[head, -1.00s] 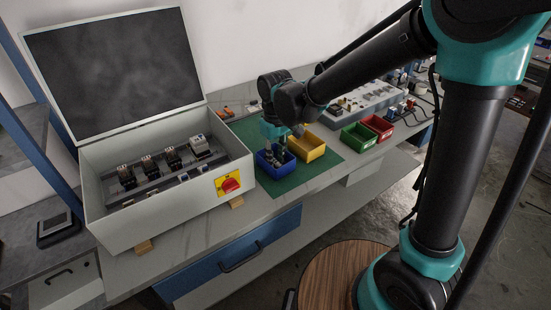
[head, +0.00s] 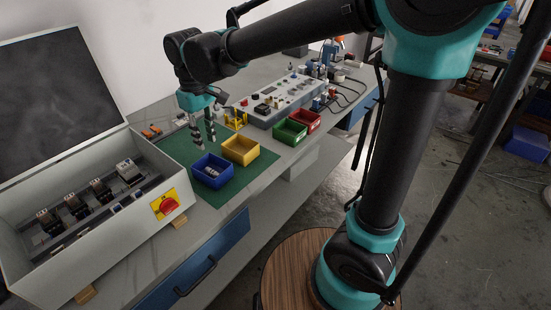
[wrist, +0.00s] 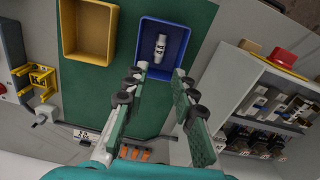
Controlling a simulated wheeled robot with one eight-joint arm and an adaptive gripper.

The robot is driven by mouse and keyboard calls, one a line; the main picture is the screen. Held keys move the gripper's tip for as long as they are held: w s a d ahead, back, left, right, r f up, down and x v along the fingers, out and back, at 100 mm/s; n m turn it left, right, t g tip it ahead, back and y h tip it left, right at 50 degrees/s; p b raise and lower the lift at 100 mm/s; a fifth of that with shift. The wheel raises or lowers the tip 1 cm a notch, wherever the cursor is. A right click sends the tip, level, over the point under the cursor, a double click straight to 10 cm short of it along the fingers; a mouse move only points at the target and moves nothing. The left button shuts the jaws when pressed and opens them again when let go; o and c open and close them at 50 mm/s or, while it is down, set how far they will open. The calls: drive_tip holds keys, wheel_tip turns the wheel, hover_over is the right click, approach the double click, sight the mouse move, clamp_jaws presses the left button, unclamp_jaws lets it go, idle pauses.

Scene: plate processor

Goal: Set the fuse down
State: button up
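The fuse (wrist: 161,47) is a small white cylinder with dark markings. It lies on the floor of the blue bin (wrist: 175,24). In the head view the fuse (head: 211,172) also shows inside the blue bin (head: 226,178). My gripper (head: 204,147) hangs above the green mat, behind the bin and apart from it. In the wrist view my gripper (wrist: 161,70) has its two fingers spread, with nothing between them.
A yellow bin (head: 240,150) stands beside the blue bin on the green mat (head: 228,199). Green (head: 290,132) and red (head: 306,121) bins stand farther right. The open grey enclosure (head: 100,245) with a red switch (head: 168,205) is at left.

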drive_tip(key=w+d+f+m, duration=0.1)
drive_tip(key=d+f, duration=0.1)
drive_tip(key=d, duration=0.4)
drive_tip(key=w+d+f+m+t, duration=0.1)
drive_tip(key=d+f+m, duration=0.1)
drive_tip(key=d, duration=0.4)
drive_tip(key=w+d+f+m, duration=0.1)
drive_tip(key=d+f+m, duration=0.1)
drive_tip(key=d, duration=0.4)
drive_tip(key=shift+w+d+f+t+y, duration=0.2)
drive_tip(key=shift+d+f+t+y, duration=0.1)
drive_tip(key=shift+d+y, duration=0.1)
drive_tip(key=s+d+f+m+t, duration=0.1)
drive_tip(key=s+d+f+m, duration=0.2)
drive_tip(key=d, duration=0.6)
drive_tip(key=s+d+f+m+t, duration=0.1)
drive_tip(key=s+d+f+m, duration=0.2)
drive_tip(key=d, duration=0.6)
wheel_tip(320, 180, down, 3)
drive_tip(key=shift+s+r+t+h, duration=0.15)
drive_tip(key=shift+s+t+h, duration=0.2)
drive_tip(key=shift+s, duration=0.55)
drive_tip(key=shift+o, duration=0.5)
